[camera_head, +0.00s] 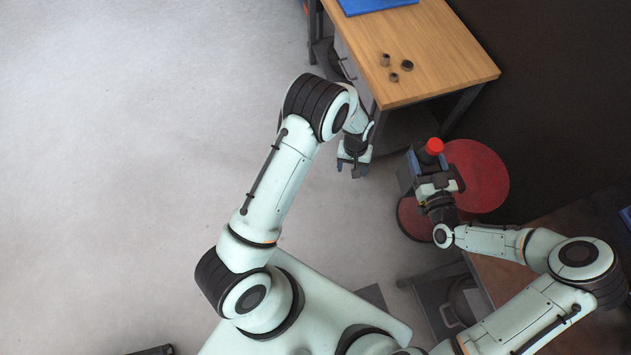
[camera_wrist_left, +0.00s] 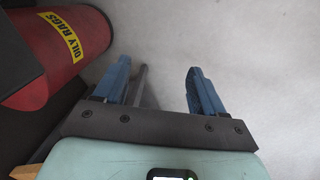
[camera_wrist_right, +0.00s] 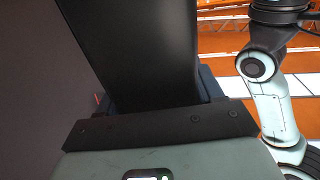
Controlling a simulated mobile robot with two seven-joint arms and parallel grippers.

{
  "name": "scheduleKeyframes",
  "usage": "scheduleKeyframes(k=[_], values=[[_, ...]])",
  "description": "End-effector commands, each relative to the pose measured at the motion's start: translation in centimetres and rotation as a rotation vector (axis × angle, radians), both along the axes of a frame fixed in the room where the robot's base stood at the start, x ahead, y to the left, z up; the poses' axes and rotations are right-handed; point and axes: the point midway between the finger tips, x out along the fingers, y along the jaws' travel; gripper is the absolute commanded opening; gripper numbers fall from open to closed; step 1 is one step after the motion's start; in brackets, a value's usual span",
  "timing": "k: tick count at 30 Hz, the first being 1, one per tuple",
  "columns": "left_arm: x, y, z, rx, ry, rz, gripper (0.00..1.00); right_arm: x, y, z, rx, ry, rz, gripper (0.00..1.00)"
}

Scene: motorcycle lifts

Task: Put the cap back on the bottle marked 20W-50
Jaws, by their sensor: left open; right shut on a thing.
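A dark bottle (camera_head: 424,159) with a red top (camera_head: 434,146) is held over the red bin by my right gripper (camera_head: 432,180). I cannot tell whether the red top is a separate cap or how it is seated. In the right wrist view, the bottle's plain black side (camera_wrist_right: 130,50) fills the space between the fingers, and no 20W-50 marking is readable. My left gripper (camera_head: 354,168) is open and empty, left of the bottle and apart from it. The left wrist view shows its blue fingers (camera_wrist_left: 155,88) spread over the floor.
A wooden workbench (camera_head: 450,55) at the upper right carries several small dark round parts (camera_head: 394,77) and a blue mat (camera_head: 372,4). The red bin (camera_head: 485,178) reads OILY RAGS in the left wrist view (camera_wrist_left: 85,35). The floor on the left is clear.

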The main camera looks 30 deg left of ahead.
Motion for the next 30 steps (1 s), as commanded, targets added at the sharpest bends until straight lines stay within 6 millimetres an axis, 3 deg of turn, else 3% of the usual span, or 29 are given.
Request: scheduleKeyframes(k=[1, 3, 6, 12, 15, 21, 30], values=[[-2.9, 0.7, -2.2, -0.027, 0.022, 0.008, 0.70, 0.0, 0.0, 0.1, 0.002, -0.004, 0.000, 0.00], [-6.3, 1.1, -4.5, -0.064, 0.029, 0.010, 0.70, 0.0, 0.0, 0.1, 0.002, -0.004, 0.000, 0.00], [-11.3, 1.2, -6.7, -0.116, 0.032, 0.015, 0.70, 0.1, 0.0, 0.1, 0.002, -0.004, 0.000, 0.00], [-19.8, 0.0, -7.8, -0.198, 0.015, 0.033, 0.70, 0.1, 0.0, 0.2, 0.002, -0.004, 0.000, 0.00], [-22.3, -0.5, -7.4, -0.224, 0.000, 0.039, 0.70, 0.1, 0.0, 0.2, 0.002, -0.004, 0.000, 0.00], [-24.6, -1.2, -6.7, -0.246, -0.018, 0.046, 0.70, 0.1, 0.0, 0.2, 0.002, -0.004, 0.000, 0.00], [-24.8, -1.2, -6.6, -0.247, -0.019, 0.046, 0.70, 0.1, 0.1, 0.3, 0.004, -0.007, 0.001, 0.00]])
